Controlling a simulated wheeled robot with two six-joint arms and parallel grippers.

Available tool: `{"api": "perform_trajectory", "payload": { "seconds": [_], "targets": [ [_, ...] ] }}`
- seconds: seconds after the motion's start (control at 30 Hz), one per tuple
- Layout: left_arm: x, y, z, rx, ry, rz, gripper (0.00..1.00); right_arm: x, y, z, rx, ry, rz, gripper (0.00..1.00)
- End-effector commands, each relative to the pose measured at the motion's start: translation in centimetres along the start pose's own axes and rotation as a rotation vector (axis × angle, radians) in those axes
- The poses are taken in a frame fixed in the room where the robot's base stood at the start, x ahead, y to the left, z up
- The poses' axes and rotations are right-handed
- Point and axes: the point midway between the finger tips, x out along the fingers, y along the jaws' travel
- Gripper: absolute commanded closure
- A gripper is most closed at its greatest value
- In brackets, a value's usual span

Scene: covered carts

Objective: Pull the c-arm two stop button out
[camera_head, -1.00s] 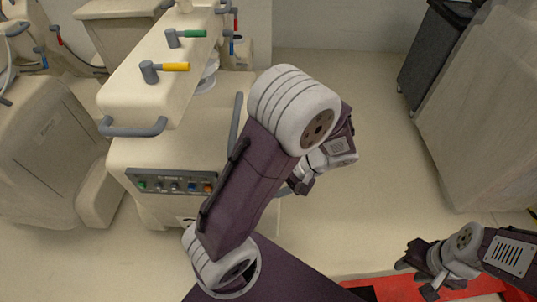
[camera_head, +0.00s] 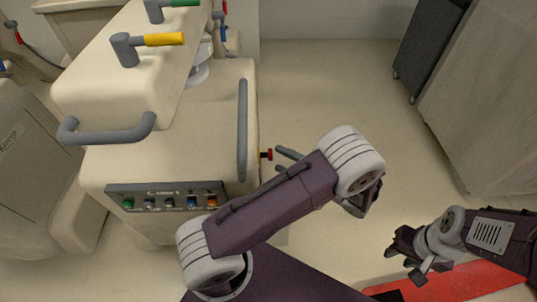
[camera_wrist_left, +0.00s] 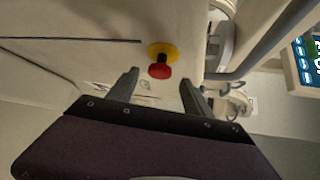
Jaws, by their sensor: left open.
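A red stop button (camera_head: 268,154) with a yellow base sticks out of the right side of the cream cart (camera_head: 160,155). In the left wrist view the red button (camera_wrist_left: 160,71) shows close up, just beyond and between the fingertips. My left gripper (camera_head: 278,158) is open and empty, its grey fingers just right of the button and apart from it. My left arm hides the rest of that gripper in the head view. Its two spread fingers show in the left wrist view (camera_wrist_left: 160,80). My right gripper (camera_head: 399,265) is open and empty at the lower right.
A grey rail (camera_head: 242,130) runs along the cart's right edge near the button. A control panel (camera_head: 168,196) with coloured buttons is on the cart's front. Another cream cart (camera_head: 35,185) stands left. Open floor lies right, before a covered cabinet (camera_head: 480,110).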

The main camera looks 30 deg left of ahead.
Motion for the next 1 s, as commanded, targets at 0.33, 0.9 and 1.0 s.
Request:
{"api": "perform_trajectory", "payload": {
  "seconds": [0.33,0.9,1.0],
  "targets": [
    [5.0,0.1,0.1,0.001,-0.003,0.002,0.41,0.8,0.0,0.1,0.0,0.0,0.0,0.64],
    [5.1,0.1,0.1,0.001,-0.002,0.003,1.0,0.8,0.0,0.1,0.0,0.0,0.0,0.64],
    [5.1,0.1,0.1,0.001,-0.002,0.003,1.0,0.8,0.0,0.1,0.0,0.0,0.0,0.64]
  ]
}}
